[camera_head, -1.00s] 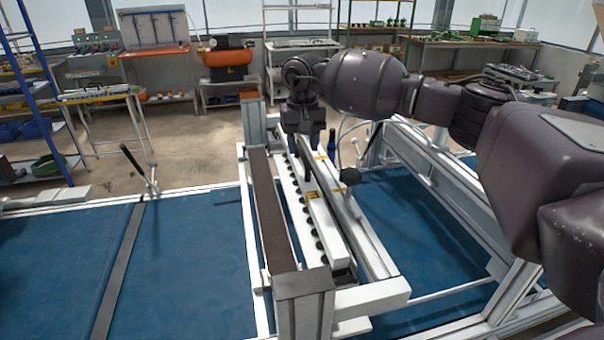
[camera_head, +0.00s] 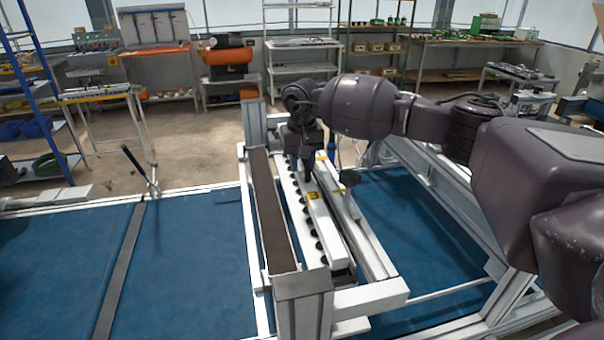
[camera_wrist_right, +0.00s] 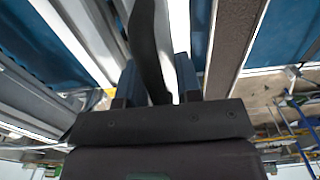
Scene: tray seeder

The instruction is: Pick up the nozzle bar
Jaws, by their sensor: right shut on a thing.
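The nozzle bar (camera_head: 322,219) is a long white bar with a row of black nozzles along its left side and a small yellow label on top. It lies lengthwise in the seeder frame, beside a brown-topped channel. My right gripper (camera_head: 307,168) comes down from above and is shut on the bar near its far half. In the right wrist view the two fingers of my right gripper (camera_wrist_right: 156,84) stand either side of the white nozzle bar (camera_wrist_right: 179,28), and a dark curved strip crosses in front. The fingertips are partly hidden. My left gripper is not in view.
The brown-topped channel (camera_head: 268,212) runs close on the left, with a grey end post (camera_head: 304,286) at the near end. A white rail (camera_head: 366,240) runs close on the right. A blue surface (camera_head: 185,265) spreads around the frame. A lever (camera_head: 143,170) stands at left.

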